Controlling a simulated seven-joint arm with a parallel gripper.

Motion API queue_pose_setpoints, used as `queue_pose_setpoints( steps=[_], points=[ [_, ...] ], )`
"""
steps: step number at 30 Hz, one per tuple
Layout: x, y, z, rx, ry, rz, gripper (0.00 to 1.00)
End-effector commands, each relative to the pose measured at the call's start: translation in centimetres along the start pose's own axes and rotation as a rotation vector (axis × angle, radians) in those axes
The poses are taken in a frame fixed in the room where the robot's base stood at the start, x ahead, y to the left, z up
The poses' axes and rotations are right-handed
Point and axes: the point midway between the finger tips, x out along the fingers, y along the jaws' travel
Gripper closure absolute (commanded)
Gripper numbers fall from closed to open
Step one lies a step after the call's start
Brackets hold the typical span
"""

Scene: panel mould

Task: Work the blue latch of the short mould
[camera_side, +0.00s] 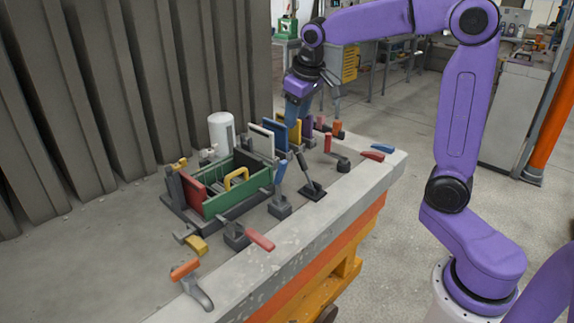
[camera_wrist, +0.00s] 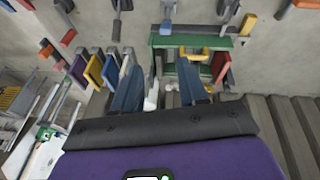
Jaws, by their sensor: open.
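My gripper (camera_side: 312,112) points down above the far part of the bench, over the row of upright panels. Its two blue-grey fingers stand apart with nothing held between them, as the wrist view (camera_wrist: 160,92) shows. A blue-handled latch (camera_side: 281,172) stands upright at the right end of the green mould wall (camera_side: 238,191); it seems to show in the wrist view too (camera_wrist: 165,27). My gripper is apart from both. I cannot tell which mould is the short one.
Red (camera_side: 193,190), white (camera_side: 262,139), blue (camera_side: 277,136) and yellow (camera_side: 294,128) panels stand upright. A white cylinder (camera_side: 221,133) is behind the green mould. Bare bench lies at left.

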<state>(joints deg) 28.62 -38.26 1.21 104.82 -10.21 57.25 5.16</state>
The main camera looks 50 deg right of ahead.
Motion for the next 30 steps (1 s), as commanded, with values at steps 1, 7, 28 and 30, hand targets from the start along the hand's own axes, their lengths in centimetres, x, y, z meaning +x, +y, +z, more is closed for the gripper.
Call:
queue_pose_setpoints(
  steps=[1, 7, 28, 30],
  points=[
    [0.6, -0.4, -0.4, -0.060, -0.038, 0.030, 0.57],
    [2.4, -1.4, -1.8, -0.351, -0.233, 0.197, 0.57],
    [0.7, -9.6, -7.9, -1.069, -1.016, 0.860, 0.57],
    [0.4, -10.4, -8.1, -1.083, -1.055, 0.894, 0.57]
  ],
)
